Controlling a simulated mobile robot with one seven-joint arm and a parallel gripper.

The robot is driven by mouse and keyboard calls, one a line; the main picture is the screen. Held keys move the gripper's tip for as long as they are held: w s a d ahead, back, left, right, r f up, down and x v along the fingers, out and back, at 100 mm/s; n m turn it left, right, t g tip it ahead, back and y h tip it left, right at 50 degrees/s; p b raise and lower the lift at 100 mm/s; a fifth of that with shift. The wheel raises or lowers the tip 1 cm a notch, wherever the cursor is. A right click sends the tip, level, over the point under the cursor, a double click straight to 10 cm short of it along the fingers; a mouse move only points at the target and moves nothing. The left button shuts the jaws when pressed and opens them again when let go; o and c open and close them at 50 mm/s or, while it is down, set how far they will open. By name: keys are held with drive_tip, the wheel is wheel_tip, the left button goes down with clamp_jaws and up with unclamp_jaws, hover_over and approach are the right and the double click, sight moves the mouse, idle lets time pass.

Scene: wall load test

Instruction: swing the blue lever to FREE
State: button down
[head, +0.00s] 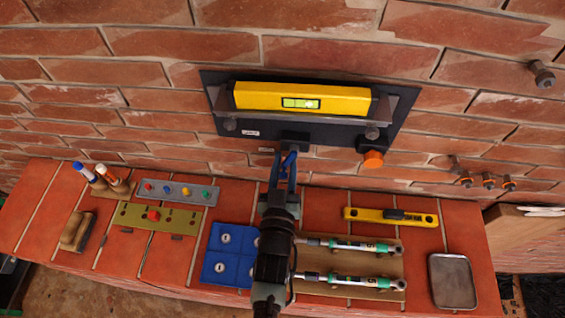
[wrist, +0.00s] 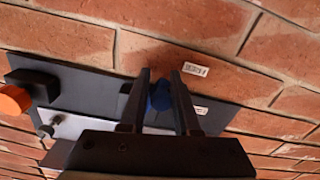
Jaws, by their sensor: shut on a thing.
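The blue lever (wrist: 160,97) shows between the two fingers of my gripper (wrist: 160,88) in the wrist view, and the fingers are shut on it. In the head view my gripper (head: 284,160) is at the lower edge of the dark wall plate (head: 215,90), and a little blue of the lever (head: 290,161) shows there. Which way the lever points is mostly hidden by the fingers.
A yellow spirit level (head: 300,98) rests on a shelf on the plate. An orange knob (head: 373,159) is right of my gripper.

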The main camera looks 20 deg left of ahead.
drive_tip(key=shift+a+r, duration=0.15)
drive_tip(key=c, duration=0.8)
unclamp_jaws()
drive_tip(key=shift+o, duration=0.2)
drive_tip(key=shift+s, duration=0.1)
drive_tip(key=shift+s+f, duration=0.2)
drive_tip(key=shift+s, duration=0.05)
drive_tip(key=b+v, duration=0.3)
drive_tip(key=v, duration=0.9)
drive_tip(key=shift+r, duration=0.2)
drive_tip(key=shift+s, duration=0.2)
